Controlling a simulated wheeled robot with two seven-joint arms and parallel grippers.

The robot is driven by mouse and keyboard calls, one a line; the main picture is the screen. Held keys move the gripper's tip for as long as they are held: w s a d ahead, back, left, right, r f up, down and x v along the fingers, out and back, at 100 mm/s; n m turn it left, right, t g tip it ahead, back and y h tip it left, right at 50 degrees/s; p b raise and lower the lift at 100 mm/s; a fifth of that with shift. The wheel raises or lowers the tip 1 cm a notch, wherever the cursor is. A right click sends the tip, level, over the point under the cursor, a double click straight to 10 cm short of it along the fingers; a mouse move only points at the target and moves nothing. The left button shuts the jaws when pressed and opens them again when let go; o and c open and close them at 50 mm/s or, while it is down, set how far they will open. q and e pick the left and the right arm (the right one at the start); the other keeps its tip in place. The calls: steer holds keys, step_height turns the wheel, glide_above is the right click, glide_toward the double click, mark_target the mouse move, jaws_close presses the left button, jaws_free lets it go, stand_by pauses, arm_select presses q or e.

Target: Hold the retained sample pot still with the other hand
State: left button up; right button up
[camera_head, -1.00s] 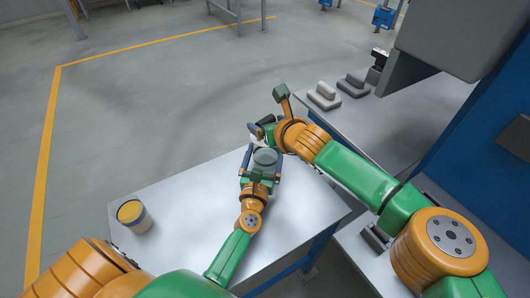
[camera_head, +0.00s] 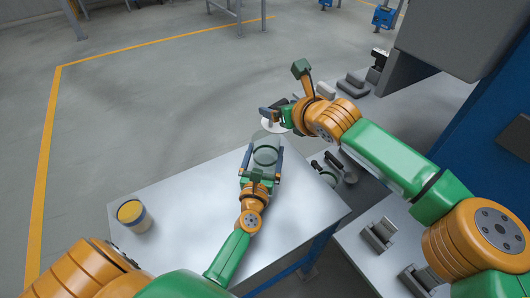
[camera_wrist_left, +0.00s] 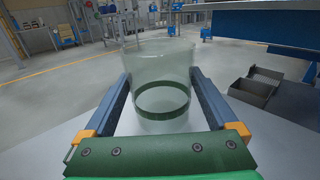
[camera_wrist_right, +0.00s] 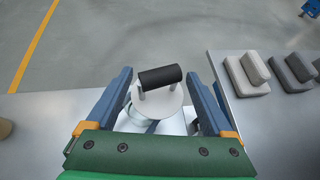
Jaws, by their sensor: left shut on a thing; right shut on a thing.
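The sample pot is a clear, pale green cylinder with a dark green band (camera_wrist_left: 162,100). In the head view the pot (camera_head: 265,155) stands upright over the pale table, between the fingers of my left gripper (camera_head: 262,157), which is shut on it. My right gripper (camera_head: 283,112) is beyond and above the pot. It is shut on a pale round lid (camera_head: 271,126) with a black bar handle, also seen in the right wrist view (camera_wrist_right: 160,77). The lid appears apart from the pot; its exact gap is unclear. No lid shows on the pot in the left wrist view.
A cup with yellow contents (camera_head: 132,214) stands at the table's left corner. The table (camera_head: 190,215) is otherwise mostly clear. A scoop-like tool (camera_head: 340,168) lies right of the pot. Grey blocks (camera_wrist_right: 246,74) sit on the bench at right, below a grey housing (camera_head: 450,45).

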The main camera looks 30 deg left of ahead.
arm_select(q)
steer(key=shift+f, duration=0.1)
arm_select(e)
steer(key=shift+w+d+r, duration=0.4)
steer(key=shift+d, duration=0.35)
steer(key=shift+w+d+r, duration=0.45)
steer(key=shift+d, duration=0.25)
steer(key=shift+w+d+r, duration=0.4)
steer(key=shift+d, duration=0.35)
arm_select(q)
steer(key=o, duration=1.4)
arm_select(e)
steer(key=shift+w+a+f, duration=0.1)
arm_select(q)
steer(key=v, duration=1.2)
steer(key=shift+a, duration=0.1)
steer(key=shift+w, duration=0.1)
